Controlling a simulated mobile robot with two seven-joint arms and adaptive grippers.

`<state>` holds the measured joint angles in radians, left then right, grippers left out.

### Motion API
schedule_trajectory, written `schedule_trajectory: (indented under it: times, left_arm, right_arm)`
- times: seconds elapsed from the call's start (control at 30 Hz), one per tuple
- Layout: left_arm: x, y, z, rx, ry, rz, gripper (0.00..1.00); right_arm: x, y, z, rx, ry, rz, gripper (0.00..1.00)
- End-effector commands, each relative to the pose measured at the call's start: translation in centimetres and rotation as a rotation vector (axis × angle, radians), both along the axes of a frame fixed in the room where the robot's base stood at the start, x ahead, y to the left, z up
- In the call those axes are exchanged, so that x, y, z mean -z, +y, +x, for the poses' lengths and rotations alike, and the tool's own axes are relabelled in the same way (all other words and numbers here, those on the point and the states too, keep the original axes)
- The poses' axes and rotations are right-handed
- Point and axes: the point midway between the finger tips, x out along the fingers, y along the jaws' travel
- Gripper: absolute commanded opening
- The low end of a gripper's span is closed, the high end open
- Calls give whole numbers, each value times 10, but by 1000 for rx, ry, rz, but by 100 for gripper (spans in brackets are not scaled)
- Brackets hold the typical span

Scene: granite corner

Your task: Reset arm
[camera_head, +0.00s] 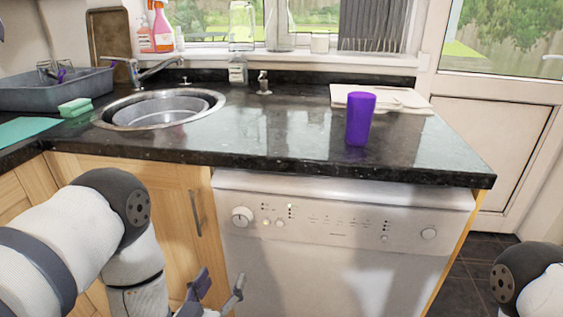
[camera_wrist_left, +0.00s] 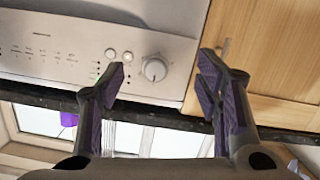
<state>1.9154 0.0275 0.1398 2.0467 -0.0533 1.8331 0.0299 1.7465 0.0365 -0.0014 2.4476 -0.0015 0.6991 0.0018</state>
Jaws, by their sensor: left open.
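My left gripper (camera_head: 218,290) is low in front of the cabinet and the dishwasher, below the counter edge. In the left wrist view my left gripper (camera_wrist_left: 162,88) has its two purple-padded fingers spread wide with nothing between them. The dishwasher's control knob (camera_wrist_left: 155,69) shows beyond the fingers, and I cannot tell how far away it is. Part of my right arm (camera_head: 530,285) shows at the lower right of the head view, but its gripper is out of view. A purple cup (camera_head: 360,118) stands upright on the counter, apart from my arms.
The black counter (camera_head: 270,140) has free room in its middle. A sink (camera_head: 158,108) with a basin, a grey tub (camera_head: 50,92) and a green sponge (camera_head: 75,107) are at the left. White boards (camera_head: 405,101) lie behind the cup. The dishwasher (camera_head: 330,255) front is below.

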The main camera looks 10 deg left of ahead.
Motion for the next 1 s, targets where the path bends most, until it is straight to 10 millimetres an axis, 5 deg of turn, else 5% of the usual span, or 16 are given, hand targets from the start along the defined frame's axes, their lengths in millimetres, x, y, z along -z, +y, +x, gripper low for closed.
schedule_trajectory:
  times: [0.1, 0.23, 0.4, 0.5, 0.63, 1.0]
  left_arm:
    - [64, 8, -72, 41, 416, 54, 58]
    - [112, 23, -190, 78, 901, 100, 58]
    - [113, 41, -324, 99, 1374, 129, 58]
    - [103, 46, -367, 104, 1526, 133, 58]
    - [98, 48, -387, 107, 1599, 135, 58]
    - [99, 48, -387, 107, 1599, 134, 58]
  right_arm:
    - [-12, 0, 12, 1, -40, 0, 0]
    - [-22, 0, 22, 1, -74, 0, 0]
    - [-30, 0, 30, 2, -104, 1, 0]
    - [-32, 0, 32, 2, -111, 0, 0]
    - [-32, 0, 32, 3, -112, 0, 0]
    - [-32, 0, 32, 3, -109, 0, 0]
